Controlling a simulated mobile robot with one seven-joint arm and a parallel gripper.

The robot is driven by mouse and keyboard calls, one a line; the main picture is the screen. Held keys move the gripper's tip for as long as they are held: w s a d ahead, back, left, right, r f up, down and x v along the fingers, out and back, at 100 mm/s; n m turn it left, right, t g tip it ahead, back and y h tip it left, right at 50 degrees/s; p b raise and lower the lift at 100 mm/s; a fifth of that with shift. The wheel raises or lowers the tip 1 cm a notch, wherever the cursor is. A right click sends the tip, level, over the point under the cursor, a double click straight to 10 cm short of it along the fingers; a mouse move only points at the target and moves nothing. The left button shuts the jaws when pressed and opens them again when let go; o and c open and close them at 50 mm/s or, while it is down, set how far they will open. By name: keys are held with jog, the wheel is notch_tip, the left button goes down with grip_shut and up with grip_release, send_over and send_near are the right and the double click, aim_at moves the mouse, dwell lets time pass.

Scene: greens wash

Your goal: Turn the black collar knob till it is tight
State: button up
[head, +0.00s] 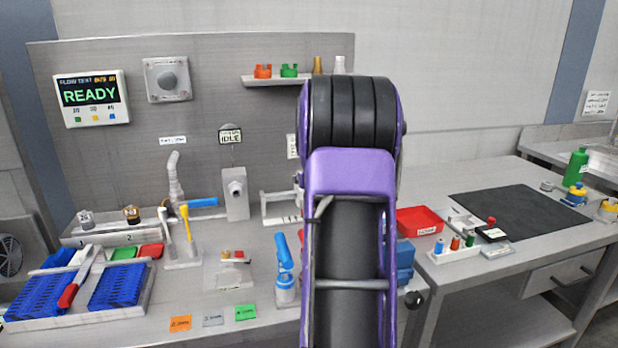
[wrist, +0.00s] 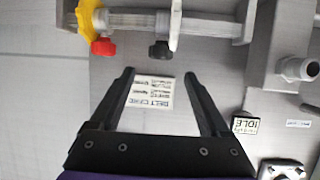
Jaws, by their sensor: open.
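In the wrist view, a black lobed knob (wrist: 160,51) sits under a horizontal threaded rod, near a pale upright plate. A red knob (wrist: 102,46) and a larger yellow knob (wrist: 88,17) are to its left. My gripper (wrist: 158,76) is open and empty, its two dark fingers apart. In the picture the black knob lies just beyond the fingertips, between their lines; no contact shows. In the head view my purple and black arm stands in front of this area and hides the knobs and my gripper.
In the wrist view, a belt care label (wrist: 153,93) is on the wall behind the fingers and an IDLE sign (wrist: 245,125) is to the right. In the head view, a grey box with a nozzle (head: 236,194) stands left of my arm, and a red bin (head: 419,221) right.

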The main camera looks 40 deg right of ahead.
jog(key=x, duration=0.7)
grip_shut()
jog(key=shift+r, duration=0.15)
